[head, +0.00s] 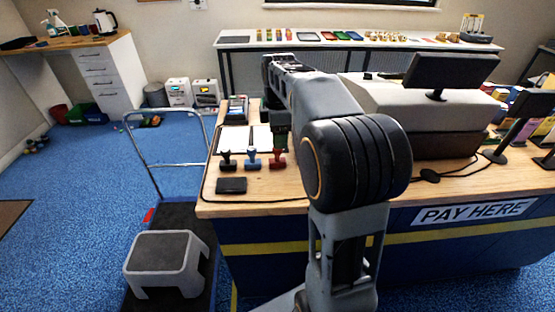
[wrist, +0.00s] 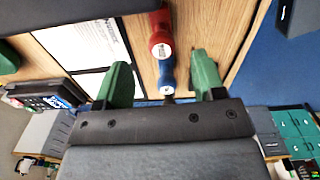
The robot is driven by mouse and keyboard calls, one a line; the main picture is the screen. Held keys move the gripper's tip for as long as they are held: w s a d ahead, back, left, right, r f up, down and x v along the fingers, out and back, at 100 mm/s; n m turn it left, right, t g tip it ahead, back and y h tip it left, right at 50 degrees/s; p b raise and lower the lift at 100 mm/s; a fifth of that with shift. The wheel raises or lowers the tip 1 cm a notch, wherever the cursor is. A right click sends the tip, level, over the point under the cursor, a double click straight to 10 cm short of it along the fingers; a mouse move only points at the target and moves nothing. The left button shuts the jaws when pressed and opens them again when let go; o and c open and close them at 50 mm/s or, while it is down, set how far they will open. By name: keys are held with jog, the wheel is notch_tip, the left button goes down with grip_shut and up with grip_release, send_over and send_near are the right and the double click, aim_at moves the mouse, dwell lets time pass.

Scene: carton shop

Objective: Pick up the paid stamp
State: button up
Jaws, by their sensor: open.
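Three hand stamps stand upright in a row on the wooden counter in the head view: a black one (head: 227,160), a blue one (head: 252,159) and a red one (head: 277,158). I cannot read which is the paid stamp. In the wrist view the red stamp (wrist: 160,44) and the blue stamp (wrist: 167,74) show from above, with small light labels on top too blurred to read. My gripper (wrist: 163,82) is open, its green fingers apart and holding nothing. In that view the blue stamp appears between the fingers and the red one just beyond. The black stamp is not clearly visible there.
Behind the stamps lie white papers (head: 238,138) and a card terminal (head: 237,109). A flat black pad (head: 231,185) lies in front of them. A large register (head: 411,120) stands to the right. A grey step stool (head: 166,262) and a trolley stand left of the counter (head: 260,207).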

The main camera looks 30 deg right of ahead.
aim_at(277, 157)
jog(key=shift+a+f, duration=0.15)
jog(key=shift+f, duration=2.35)
jog(key=shift+c, duration=0.4)
jog(key=c, duration=0.9)
